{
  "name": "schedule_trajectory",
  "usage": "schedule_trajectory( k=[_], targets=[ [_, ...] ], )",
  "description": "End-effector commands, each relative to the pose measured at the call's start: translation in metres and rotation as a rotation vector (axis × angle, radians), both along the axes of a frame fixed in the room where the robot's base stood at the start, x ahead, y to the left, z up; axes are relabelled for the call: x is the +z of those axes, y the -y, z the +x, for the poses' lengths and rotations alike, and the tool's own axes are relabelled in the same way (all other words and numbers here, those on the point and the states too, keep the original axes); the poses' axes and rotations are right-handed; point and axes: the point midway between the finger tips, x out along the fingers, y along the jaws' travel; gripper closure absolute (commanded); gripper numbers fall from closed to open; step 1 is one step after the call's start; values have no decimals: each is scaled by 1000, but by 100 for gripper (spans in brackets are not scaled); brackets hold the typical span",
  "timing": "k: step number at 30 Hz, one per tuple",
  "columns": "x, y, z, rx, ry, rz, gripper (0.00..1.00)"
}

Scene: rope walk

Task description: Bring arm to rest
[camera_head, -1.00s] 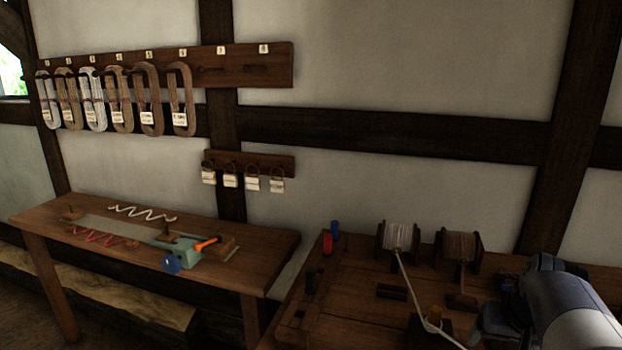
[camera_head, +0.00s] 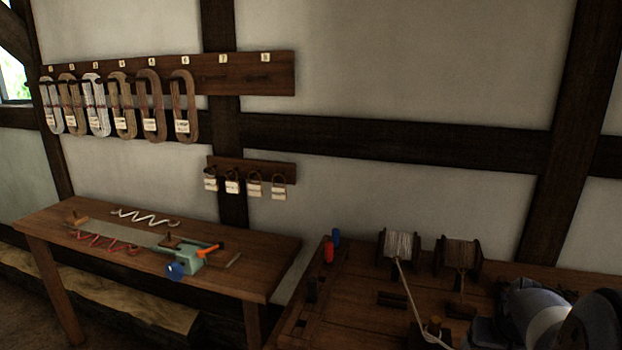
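Part of my arm (camera_head: 545,312) shows at the lower right, low over the right workbench. Its end and my gripper cannot be made out, so I cannot see whether it holds anything. The right workbench (camera_head: 350,312) carries two spools. One spool (camera_head: 401,245) holds pale rope, which runs down toward the front of the bench. The other spool (camera_head: 460,254) stands to its right with brownish cord.
A left table (camera_head: 265,255) holds a green device (camera_head: 185,256) with an orange handle and a blue knob, plus white and red zigzag cords. Coiled ropes (camera_head: 122,108) hang on a numbered wall rack (camera_head: 245,76). Small tagged loops hang below it. A narrow gap separates the tables.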

Motion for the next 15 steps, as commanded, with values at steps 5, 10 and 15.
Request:
schedule_trajectory(
  k=[5,10,15],
  targets=[
    [29,0,0,0,3,-2,21],
    [22,-25,10,4,1,-1,21],
    [22,-45,-10,2,2,0,21]
  ],
)
